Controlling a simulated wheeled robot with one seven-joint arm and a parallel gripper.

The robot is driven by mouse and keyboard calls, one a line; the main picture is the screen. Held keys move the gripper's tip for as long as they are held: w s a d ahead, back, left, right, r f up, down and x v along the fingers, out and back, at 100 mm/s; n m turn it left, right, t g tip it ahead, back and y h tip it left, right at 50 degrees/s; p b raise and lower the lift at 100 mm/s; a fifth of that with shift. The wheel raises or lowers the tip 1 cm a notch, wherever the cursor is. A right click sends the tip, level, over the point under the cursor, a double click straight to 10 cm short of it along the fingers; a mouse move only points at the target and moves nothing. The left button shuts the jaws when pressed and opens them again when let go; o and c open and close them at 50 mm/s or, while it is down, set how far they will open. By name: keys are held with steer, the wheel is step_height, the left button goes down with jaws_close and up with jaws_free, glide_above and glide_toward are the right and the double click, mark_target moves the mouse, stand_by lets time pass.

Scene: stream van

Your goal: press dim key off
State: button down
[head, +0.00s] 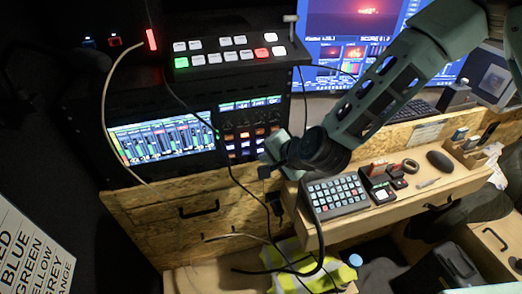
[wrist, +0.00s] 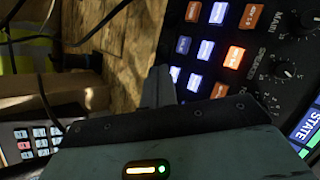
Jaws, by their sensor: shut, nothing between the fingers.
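A black audio panel with square lit keys (head: 250,142) stands in the rack in the head view; it also fills the upper right of the wrist view. Its keys are blue (wrist: 206,50) and orange (wrist: 252,16), and one orange key (wrist: 234,56) glows brighter. I cannot read which one is the dim key. My gripper (head: 268,168) is shut and empty, just below the panel's lower key rows. In the wrist view my fingertips (wrist: 162,76) lie at the panel's edge, beside the blue keys. I cannot tell whether they touch it. Some lower keys are partly hidden behind the gripper.
Black knobs (wrist: 283,67) sit beside the keys. A meter screen (head: 165,140) is left of the panel, and a switcher box (head: 230,52) is above. A keypad (head: 336,194) stands on the wooden desk at the right. Loose cables hang in front of the rack.

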steer(key=shift+w, duration=0.15)
steer(key=shift+w+a, duration=0.15)
steer(key=shift+w, duration=0.15)
stand_by(0.3)
steer(key=shift+w, duration=0.25)
stand_by(0.5)
steer(key=shift+s, duration=0.7)
steer(key=s+d+b, duration=0.1)
steer(key=s+d, duration=0.1)
steer(key=s, duration=0.3)
steer(key=shift+s, duration=0.4)
stand_by(0.3)
